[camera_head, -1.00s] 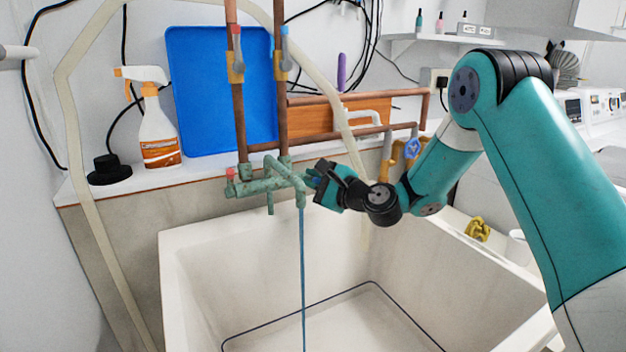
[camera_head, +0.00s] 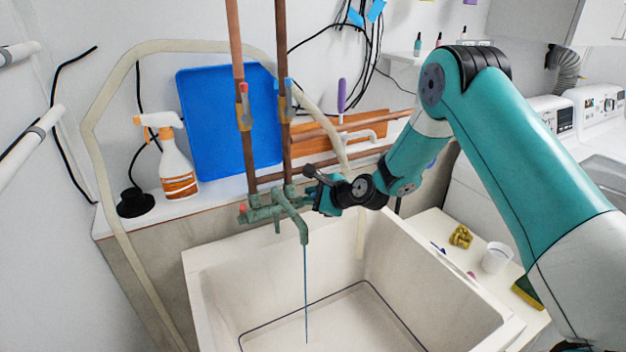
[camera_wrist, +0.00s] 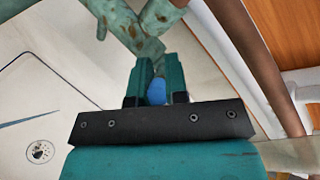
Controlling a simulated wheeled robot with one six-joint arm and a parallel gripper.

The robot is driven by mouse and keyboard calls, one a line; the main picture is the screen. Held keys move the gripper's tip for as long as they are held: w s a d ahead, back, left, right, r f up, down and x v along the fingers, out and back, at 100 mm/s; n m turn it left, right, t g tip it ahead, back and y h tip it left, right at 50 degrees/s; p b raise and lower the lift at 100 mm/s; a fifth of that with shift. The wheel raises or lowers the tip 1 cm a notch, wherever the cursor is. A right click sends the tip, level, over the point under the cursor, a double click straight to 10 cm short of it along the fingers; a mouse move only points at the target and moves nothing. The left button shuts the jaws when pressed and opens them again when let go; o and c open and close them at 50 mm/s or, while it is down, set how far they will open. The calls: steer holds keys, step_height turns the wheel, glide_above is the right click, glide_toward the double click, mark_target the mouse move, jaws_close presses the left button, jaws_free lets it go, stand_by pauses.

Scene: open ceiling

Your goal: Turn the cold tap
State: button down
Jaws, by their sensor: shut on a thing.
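The old green-patinated tap (camera_head: 287,204) stands over the sink, with a red knob (camera_head: 242,208) on its left end. Its body also shows in the wrist view (camera_wrist: 128,25). A thin bluish stream (camera_head: 305,285) runs down from its spout. My gripper (camera_head: 314,194) is at the tap's right end. In the wrist view, my gripper (camera_wrist: 159,75) has its teal fingers closed on the blue cold knob (camera_wrist: 156,92), which shows between them. In the head view the gripper hides this knob, so its turn angle cannot be told.
The white sink (camera_head: 215,262) lies below my arm. Copper pipes (camera_head: 282,110) rise behind the tap. A spray bottle (camera_head: 176,165) and blue tray (camera_head: 228,140) stand to the left. A cup (camera_head: 497,258), yellow object (camera_head: 461,237) and sponge (camera_head: 527,291) lie on the right ledge.

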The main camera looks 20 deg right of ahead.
steer(key=g+p, duration=0.1)
steer(key=r+p, duration=0.1)
steer(key=shift+w+g+h+p, duration=0.3)
steer(key=shift+g+h+p, duration=0.05)
steer(key=shift+g+h, duration=0.05)
steer(key=shift+w+a+m+g+p, duration=0.1)
steer(key=shift+w+m+g+p, duration=0.1)
steer(key=shift+m+g+p, duration=0.3)
steer(key=c, duration=1.1)
jaws_free()
steer(key=shift+w, duration=0.1)
steer(key=b+v, duration=0.3)
steer(key=v, duration=1.4)
steer(key=shift+r+b, duration=0.35)
steer(key=shift+b, duration=0.05)
